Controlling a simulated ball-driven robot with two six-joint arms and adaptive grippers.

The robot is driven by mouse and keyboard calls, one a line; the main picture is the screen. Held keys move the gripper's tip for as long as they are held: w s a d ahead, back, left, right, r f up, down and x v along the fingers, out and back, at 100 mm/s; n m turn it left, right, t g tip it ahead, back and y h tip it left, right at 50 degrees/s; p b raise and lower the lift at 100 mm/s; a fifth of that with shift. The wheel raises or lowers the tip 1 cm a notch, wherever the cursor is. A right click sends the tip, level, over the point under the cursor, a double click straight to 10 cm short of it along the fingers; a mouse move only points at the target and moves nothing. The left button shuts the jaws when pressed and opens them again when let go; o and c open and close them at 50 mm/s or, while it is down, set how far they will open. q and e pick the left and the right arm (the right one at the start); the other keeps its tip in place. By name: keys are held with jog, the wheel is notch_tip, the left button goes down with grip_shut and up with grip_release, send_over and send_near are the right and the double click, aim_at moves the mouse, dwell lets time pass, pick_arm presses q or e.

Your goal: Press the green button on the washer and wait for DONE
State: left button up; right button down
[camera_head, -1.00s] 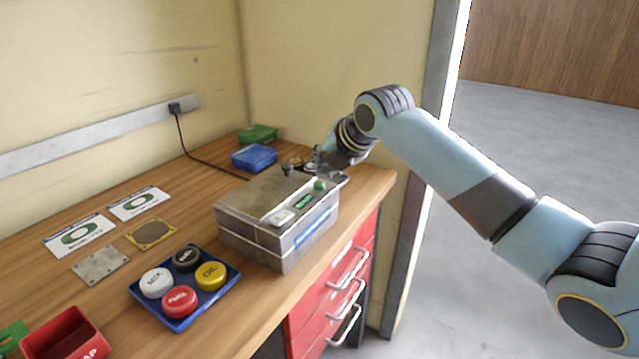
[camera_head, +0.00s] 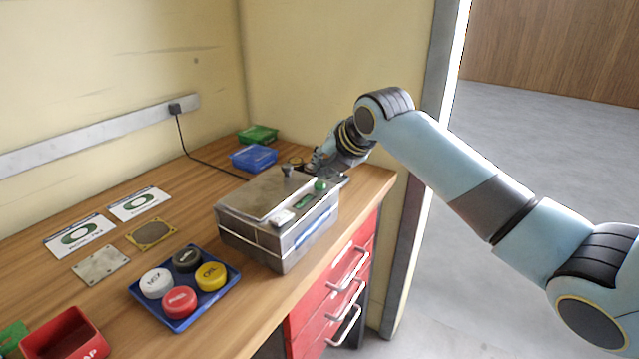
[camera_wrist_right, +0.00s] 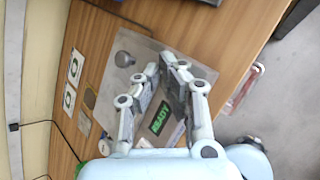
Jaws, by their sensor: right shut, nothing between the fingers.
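The washer (camera_head: 265,225) is a grey metal box on the wooden bench. Its green button (camera_head: 320,185) stands on the right part of the top, beside a small green display (camera_head: 304,202). In the right wrist view the display (camera_wrist_right: 161,117) reads READY. My right gripper (camera_head: 318,163) is shut and empty, just behind the washer's far right corner. It looks apart from the button in the head view. In the right wrist view my right gripper (camera_wrist_right: 168,68) hides part of the washer's top, and I cannot make out the button. My left gripper is out of view.
A dark knob (camera_head: 287,170) stands up from the washer. Blue (camera_head: 254,157) and green (camera_head: 258,134) bins are behind it. A blue tray (camera_head: 178,322) with labelled caps and a red bin (camera_head: 64,338) are at the front left. A cord (camera_head: 183,145) runs along the wall side.

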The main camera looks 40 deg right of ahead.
aim_at(323, 183)
jog(key=shift+f, duration=0.3)
jog(key=shift+f, duration=0.5)
dwell(0.5)
jog(key=shift+r, duration=0.1)
jog(key=shift+r+p, duration=0.75)
jog(key=shift+r, duration=0.1)
jog(key=shift+r, duration=0.1)
notch_tip(323, 183, up, 5)
jog(key=p, duration=0.5)
dwell(0.6)
